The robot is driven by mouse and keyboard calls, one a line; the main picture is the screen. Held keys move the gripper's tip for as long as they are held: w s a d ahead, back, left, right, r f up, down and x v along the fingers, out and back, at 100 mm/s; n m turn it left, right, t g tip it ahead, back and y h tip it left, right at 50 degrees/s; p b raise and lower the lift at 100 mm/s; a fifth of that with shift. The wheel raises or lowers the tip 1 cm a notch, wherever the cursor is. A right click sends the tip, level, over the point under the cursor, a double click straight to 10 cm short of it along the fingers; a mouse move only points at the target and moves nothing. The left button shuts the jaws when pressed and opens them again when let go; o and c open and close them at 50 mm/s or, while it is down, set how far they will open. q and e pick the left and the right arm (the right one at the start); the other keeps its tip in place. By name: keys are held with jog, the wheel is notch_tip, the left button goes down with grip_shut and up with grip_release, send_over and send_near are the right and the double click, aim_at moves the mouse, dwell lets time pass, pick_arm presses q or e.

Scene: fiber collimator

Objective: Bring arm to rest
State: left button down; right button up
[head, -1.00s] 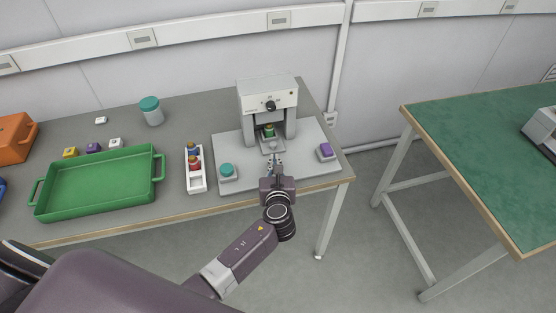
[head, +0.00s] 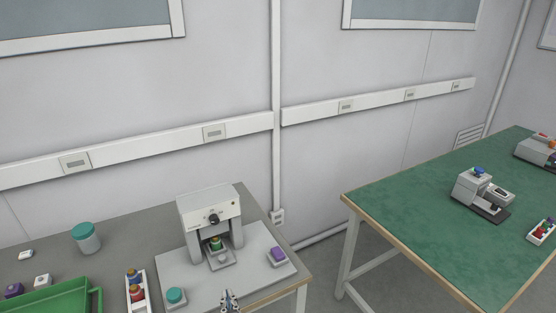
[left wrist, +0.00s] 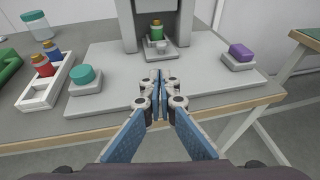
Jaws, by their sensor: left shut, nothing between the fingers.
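My left gripper (head: 229,300) shows at the bottom edge of the head view, in front of the grey machine (head: 209,222). In the left wrist view its fingers (left wrist: 159,76) are together and hold nothing. They are above the front part of the pale base plate (left wrist: 112,105), short of the machine. A green vial with an orange cap (head: 215,243) stands on the small platform inside the machine; it also shows in the left wrist view (left wrist: 157,31). My right gripper is in neither view.
On the plate are a teal button (head: 176,296) and a purple button (head: 278,254). A white rack (head: 148,290) with bottles, a green tray (head: 62,298) and a teal-lidded jar (head: 86,238) are to the left. A green-topped table (head: 430,220) stands right, across a floor gap.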

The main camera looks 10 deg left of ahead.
pick_arm(q)
jog(key=s+a+f+n+g+h, duration=0.1)
jog(key=s+a+f+n+g, duration=0.2)
jog(key=s+n, duration=0.45)
jog(key=s+a+f+n+g, duration=0.25)
jog(key=s+n, duration=0.35)
jog(key=n, duration=0.3)
jog(key=s+d+r+n+g+h, duration=0.25)
jog(key=s+n+g+h, duration=0.2)
jog(key=s+n, duration=0.8)
notch_tip(320, 180, down, 28)
jog(key=s+g, duration=0.1)
jog(key=s, duration=0.2)
jog(key=s+a+f+g, duration=0.1)
jog(key=s+a+f, duration=0.1)
jog(key=s+f, duration=1.2)
jog(key=shift+s+a+f, duration=0.3)
jog(key=shift+s+f, duration=0.05)
jog(key=shift+s, duration=0.65)
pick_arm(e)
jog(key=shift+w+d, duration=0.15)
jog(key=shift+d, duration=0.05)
